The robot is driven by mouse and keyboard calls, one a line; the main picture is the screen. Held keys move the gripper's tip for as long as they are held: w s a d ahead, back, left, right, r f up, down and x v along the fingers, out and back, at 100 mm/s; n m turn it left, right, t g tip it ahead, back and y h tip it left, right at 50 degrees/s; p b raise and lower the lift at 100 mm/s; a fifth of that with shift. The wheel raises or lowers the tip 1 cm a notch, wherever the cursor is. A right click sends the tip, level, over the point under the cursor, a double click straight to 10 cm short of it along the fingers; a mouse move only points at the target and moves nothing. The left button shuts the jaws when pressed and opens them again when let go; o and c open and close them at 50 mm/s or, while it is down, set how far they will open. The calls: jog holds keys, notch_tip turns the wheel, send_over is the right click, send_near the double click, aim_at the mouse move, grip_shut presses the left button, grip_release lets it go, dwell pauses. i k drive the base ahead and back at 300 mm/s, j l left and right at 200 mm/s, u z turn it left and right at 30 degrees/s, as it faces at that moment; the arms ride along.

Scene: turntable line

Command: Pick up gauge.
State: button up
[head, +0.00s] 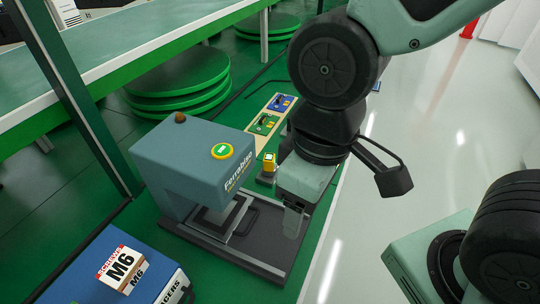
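I cannot make out the gauge for certain. A small yellow-faced item (269,162) on a dark block stands just left of my wrist and may be it; it is too small to tell. My gripper (293,222) points down over the right part of the dark base (235,252) of a blue-grey press-like machine (193,152). The fingers are small and seen from above and behind, so their opening and anything between them cannot be made out. The yellow-faced item is apart from the fingers, behind them.
The machine's tall housing stands close left of my gripper. A pale board (272,115) with green and blue inserts lies behind. A blue box (120,270) bears an M6 screw box (121,268) at front left. Green discs (180,82) are stacked under a shelf.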

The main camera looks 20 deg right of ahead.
aim_at(269, 168)
jog(key=k+l, duration=0.4)
jog(key=k, duration=0.2)
jog(key=i+l, duration=0.15)
jog(key=l, duration=0.15)
jog(key=i+l, duration=0.1)
jog(key=l, duration=0.2)
jog(key=i+l, duration=0.15)
jog(key=l, duration=0.2)
jog(key=i+l+u, duration=0.1)
jog(key=l, duration=0.2)
jog(key=i+u, duration=0.1)
jog(key=u, duration=0.4)
jog(key=i+u, duration=0.1)
jog(key=u, duration=0.85)
jog(key=i+u, duration=0.1)
jog(key=i, duration=0.25)
